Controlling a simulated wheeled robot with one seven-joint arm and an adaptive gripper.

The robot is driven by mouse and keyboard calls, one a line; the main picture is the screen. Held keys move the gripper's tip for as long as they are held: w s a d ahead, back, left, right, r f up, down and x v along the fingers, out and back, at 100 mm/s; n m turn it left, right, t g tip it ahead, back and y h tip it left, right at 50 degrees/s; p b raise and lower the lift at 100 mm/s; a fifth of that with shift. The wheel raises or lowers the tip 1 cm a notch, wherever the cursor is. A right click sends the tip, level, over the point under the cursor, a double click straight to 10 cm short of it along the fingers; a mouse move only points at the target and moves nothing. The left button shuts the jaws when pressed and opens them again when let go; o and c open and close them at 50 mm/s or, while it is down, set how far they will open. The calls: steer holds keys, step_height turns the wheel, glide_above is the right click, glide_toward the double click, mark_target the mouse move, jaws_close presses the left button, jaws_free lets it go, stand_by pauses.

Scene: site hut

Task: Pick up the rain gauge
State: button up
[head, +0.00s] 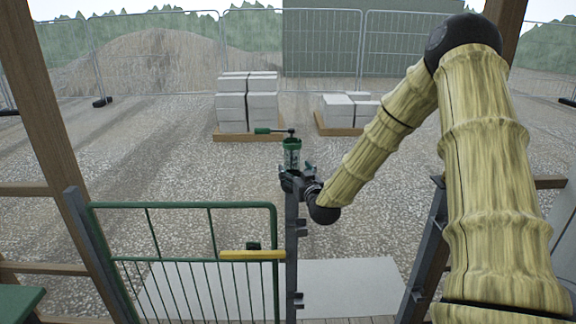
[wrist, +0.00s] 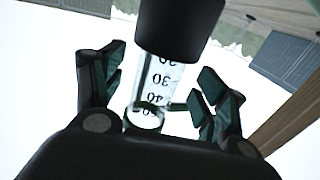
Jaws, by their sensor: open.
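The rain gauge (head: 291,157) is a clear tube with a green rim, upright at the top of the grey gate post. In the wrist view its tube (wrist: 158,82) shows black scale numbers, upside down. My gripper (head: 296,173) is at the tube's lower part in the head view. In the wrist view my gripper (wrist: 160,72) is open, with one finger on each side of the tube and gaps visible. A dark cylindrical piece (wrist: 180,25) covers one end of the tube. I cannot tell whether the gauge touches the palm.
A green gate (head: 180,206) with a yellow bar (head: 253,255) stands left of the post (head: 292,250). Block stacks on pallets (head: 248,137) and mesh fencing (head: 180,60) stand farther back on open gravel.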

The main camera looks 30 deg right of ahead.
mark_target(295, 171)
steer(key=shift+p+x, duration=0.55)
steer(key=shift+x, duration=1.2)
steer(key=c, duration=1.2)
